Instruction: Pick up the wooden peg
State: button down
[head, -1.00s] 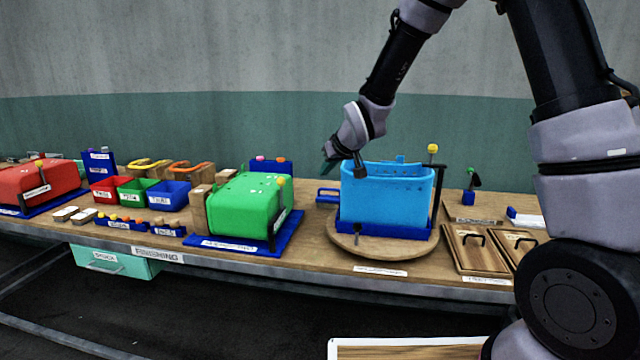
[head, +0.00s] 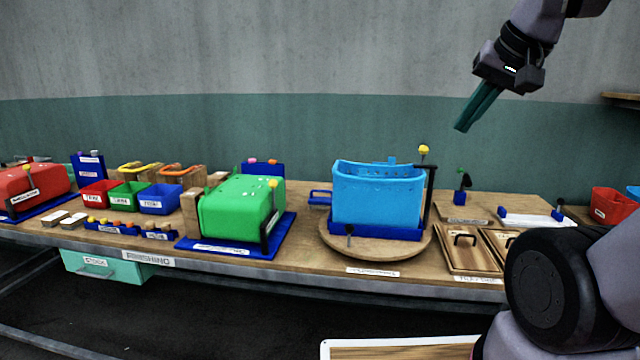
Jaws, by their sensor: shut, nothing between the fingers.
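My gripper (head: 463,128) is in the air at the upper right, above and to the right of the blue press. Its teal fingers are together and hold nothing. I cannot make out a wooden peg for certain. Small pieces with yellow and orange tops stand in a low blue rack (head: 115,229) at the left front of the bench, far from my gripper. They are too small to tell whether one is the wooden peg.
The blue press (head: 378,195) stands on a round wooden turntable (head: 340,248). The green press (head: 235,208) and red press (head: 38,183) are farther left. Red, green and blue bins (head: 160,203) sit between them. Lidded wooden trays (head: 466,252) lie right of the turntable.

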aim_at(165, 227)
jog(key=u, duration=1.35)
